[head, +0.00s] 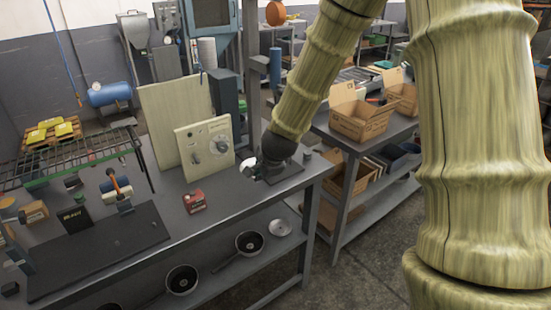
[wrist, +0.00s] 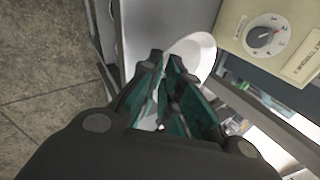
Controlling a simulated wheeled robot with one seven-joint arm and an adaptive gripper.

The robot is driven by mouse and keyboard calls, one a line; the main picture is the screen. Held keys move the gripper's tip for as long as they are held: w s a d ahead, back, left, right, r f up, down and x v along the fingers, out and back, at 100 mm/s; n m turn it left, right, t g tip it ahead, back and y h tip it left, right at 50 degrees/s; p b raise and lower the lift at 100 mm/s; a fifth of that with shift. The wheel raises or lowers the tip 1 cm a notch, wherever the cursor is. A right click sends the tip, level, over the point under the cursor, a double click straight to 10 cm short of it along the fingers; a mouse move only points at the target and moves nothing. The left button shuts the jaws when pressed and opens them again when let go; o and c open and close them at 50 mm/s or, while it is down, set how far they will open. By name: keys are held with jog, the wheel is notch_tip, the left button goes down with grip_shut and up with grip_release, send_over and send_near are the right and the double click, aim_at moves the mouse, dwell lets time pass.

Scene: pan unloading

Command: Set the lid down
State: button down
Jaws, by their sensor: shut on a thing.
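A pale round lid (wrist: 201,50) shows in the wrist view, partly hidden behind the fingers. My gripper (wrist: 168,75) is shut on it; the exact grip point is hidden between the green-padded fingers. In the head view my gripper (head: 257,171) is over the right part of the grey workbench (head: 238,212), right of the control panel. A small pale patch of the lid (head: 247,167) shows beside the fingers. I cannot tell whether the lid touches the bench.
A cream panel with dials (head: 205,147) stands behind a red box (head: 194,201). Pans (head: 181,280) (head: 249,243) and a silvery round piece (head: 280,228) lie on the lower shelf. Cardboard boxes (head: 360,121) stand on the right-hand table. Bench space in front of my gripper is clear.

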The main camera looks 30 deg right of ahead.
jog(key=w+d+p, duration=0.1)
jog(key=w+d, duration=0.2)
jog(key=d, duration=0.1)
jog(key=w+d+f+p, duration=0.1)
jog(key=w+d+p, duration=0.1)
jog(key=d, duration=0.2)
jog(key=w+d+p, duration=0.1)
jog(key=w+d, duration=0.2)
jog(key=d, duration=0.1)
jog(key=shift+w+d+f+p, duration=0.15)
jog(key=shift+w+f+p, duration=0.05)
jog(key=shift+w+p, duration=0.15)
jog(key=shift+w+d+f, duration=0.15)
jog(key=shift+f+p, duration=0.3)
jog(key=shift+f, duration=0.15)
jog(key=shift+f+p, duration=0.45)
jog(key=shift+f, duration=0.8)
jog(key=c, duration=1.6)
grip_release()
jog(key=shift+c, duration=0.2)
